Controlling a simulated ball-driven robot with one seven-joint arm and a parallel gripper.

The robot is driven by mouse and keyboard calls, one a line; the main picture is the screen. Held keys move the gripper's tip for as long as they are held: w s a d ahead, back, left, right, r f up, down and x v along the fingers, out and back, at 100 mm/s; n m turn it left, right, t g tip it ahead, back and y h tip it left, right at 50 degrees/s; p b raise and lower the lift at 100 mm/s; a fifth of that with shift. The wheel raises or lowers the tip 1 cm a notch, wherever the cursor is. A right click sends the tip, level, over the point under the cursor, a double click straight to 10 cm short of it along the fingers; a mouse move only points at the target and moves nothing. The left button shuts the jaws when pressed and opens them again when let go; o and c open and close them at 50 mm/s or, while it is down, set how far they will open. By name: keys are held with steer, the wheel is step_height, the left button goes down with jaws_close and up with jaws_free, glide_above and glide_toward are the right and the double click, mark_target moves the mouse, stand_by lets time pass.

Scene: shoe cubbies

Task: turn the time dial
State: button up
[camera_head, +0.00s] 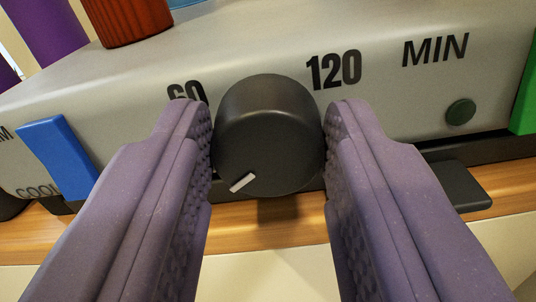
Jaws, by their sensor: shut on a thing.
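The time dial (270,128) is a dark, round knob on the front of a grey appliance panel (400,110). A short white pointer mark on its face sits at the lower left. The labels "60", "120" and "MIN" are printed around and to the right of it, with "60" partly hidden. My gripper (268,140) has purple, textured fingers, one on each side of the dial. It is shut on the dial, with the pads against its left and right sides.
A blue slider or lever (57,155) is at the left of the panel. A reddish-brown object (128,18) stands on top of the appliance. A wooden shelf edge (275,228) runs below.

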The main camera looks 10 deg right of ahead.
steer(key=m, duration=0.4)
steer(key=shift+d+m, duration=0.1)
steer(key=shift+m, duration=0.2)
steer(key=m+p, duration=0.1)
steer(key=m, duration=0.2)
steer(key=shift+s+f+m, duration=0.1)
steer(key=shift+m, duration=0.3)
steer(key=m, duration=0.3)
steer(key=shift+p, duration=0.4)
steer(key=shift+f+m+p, duration=0.15)
steer(key=shift+m+p, duration=0.3)
steer(key=shift+m, duration=1.55)
steer(key=o, duration=1)
